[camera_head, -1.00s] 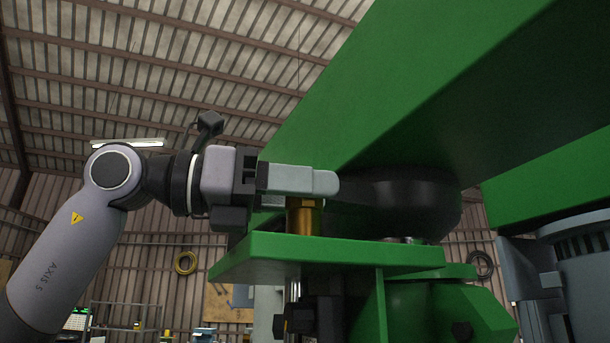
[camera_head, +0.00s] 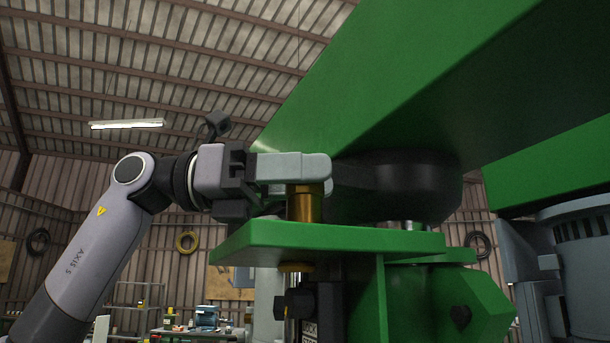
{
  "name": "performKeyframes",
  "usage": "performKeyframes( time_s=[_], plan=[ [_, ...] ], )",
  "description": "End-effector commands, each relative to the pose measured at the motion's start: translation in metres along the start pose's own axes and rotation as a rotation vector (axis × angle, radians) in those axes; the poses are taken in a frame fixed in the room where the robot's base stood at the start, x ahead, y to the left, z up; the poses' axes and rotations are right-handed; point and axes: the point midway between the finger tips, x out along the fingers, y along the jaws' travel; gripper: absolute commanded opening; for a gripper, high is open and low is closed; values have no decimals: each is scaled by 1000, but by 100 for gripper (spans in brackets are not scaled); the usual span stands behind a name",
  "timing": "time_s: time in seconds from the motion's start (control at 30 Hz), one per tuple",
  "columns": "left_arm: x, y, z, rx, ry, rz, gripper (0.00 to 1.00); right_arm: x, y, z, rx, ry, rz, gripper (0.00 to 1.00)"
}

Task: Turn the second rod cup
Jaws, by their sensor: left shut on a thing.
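The rod cup (camera_head: 305,206) is a brass-coloured piece standing upright on the green bracket plate (camera_head: 330,238). My left gripper (camera_head: 308,170) comes in from the left with its pale fingers level at the cup's top, shut on it. The fingers hide the upper end of the cup. Under the plate, a yellowish ring (camera_head: 296,267) and a dark rod assembly (camera_head: 310,305) show in line with the cup. My right gripper is not in view.
A large green beam (camera_head: 420,90) slopes overhead, close above my left gripper. A black rounded part (camera_head: 415,185) sits just right of the fingers. A grey motor-like unit (camera_head: 575,260) stands at the right. Open room lies to the left.

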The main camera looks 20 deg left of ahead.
Motion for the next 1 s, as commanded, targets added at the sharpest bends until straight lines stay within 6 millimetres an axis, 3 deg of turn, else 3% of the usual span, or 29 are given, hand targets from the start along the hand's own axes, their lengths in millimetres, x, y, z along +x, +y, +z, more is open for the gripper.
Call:
performKeyframes(
  time_s=[0.07,0.1,0.17,0.53,0.8,1.0],
  plan=[
    [0,0,1,1,-2,2,17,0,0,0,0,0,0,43],
    [0,0,1,1,-2,2,50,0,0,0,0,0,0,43],
    [0,0,1,1,-2,2,68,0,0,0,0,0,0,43],
    [-6,0,0,0,-2,4,68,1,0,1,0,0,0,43],
    [-48,0,0,0,-4,5,68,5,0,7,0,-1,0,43],
    [-69,0,0,0,-1,3,68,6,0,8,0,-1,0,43]
  ],
)
